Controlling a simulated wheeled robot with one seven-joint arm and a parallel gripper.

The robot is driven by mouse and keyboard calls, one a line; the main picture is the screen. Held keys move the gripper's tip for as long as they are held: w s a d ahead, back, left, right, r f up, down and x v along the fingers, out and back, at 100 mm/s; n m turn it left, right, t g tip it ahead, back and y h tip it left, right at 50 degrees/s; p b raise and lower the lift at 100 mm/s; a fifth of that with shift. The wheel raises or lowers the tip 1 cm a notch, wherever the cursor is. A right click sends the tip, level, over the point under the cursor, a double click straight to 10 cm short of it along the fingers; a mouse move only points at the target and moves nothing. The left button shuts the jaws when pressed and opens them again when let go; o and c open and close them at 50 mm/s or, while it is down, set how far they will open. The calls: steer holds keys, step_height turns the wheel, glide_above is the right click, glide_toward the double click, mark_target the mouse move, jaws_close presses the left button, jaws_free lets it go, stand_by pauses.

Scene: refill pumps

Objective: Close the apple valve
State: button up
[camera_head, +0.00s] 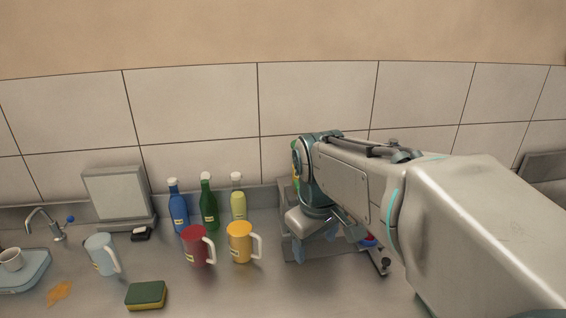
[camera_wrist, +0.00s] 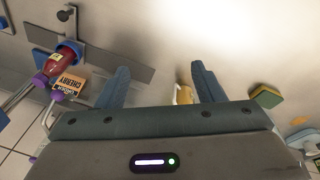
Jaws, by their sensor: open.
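My gripper (camera_wrist: 160,75) is open, its two blue-grey fingers apart with nothing held between them. In the head view my gripper (camera_head: 314,242) points down in front of the dispenser, and my arm hides most of that dispenser. A green and yellow part (camera_head: 295,158) shows at the arm's left edge in the head view. I cannot make out the apple valve.
A yellow mug (camera_head: 239,243) and red mug (camera_head: 195,246) stand left of my gripper. Behind them are a blue bottle (camera_head: 178,207), green bottle (camera_head: 209,204) and yellow bottle (camera_head: 238,200). A sponge (camera_head: 146,295) lies nearer.

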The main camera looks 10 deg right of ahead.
steer(key=w+d+r+n+g+p, duration=0.1)
steer(key=w+r+n+p, duration=0.45)
steer(key=w, duration=0.65)
steer(key=w+d+r+n+g+p, duration=0.1)
steer(key=w+r+n+p, duration=0.2)
steer(key=w+r+n, duration=0.7)
steer(key=f+m, duration=0.1)
steer(key=f, duration=0.4)
steer(key=w+f+p, duration=0.1)
steer(key=f, duration=0.4)
steer(key=f+m+p, duration=0.1)
steer(key=f, duration=0.5)
steer(key=shift+w+a+m+y, duration=0.2)
steer(key=shift+w+m+y, duration=0.15)
steer(key=shift+y, duration=0.05)
steer(key=c, duration=1)
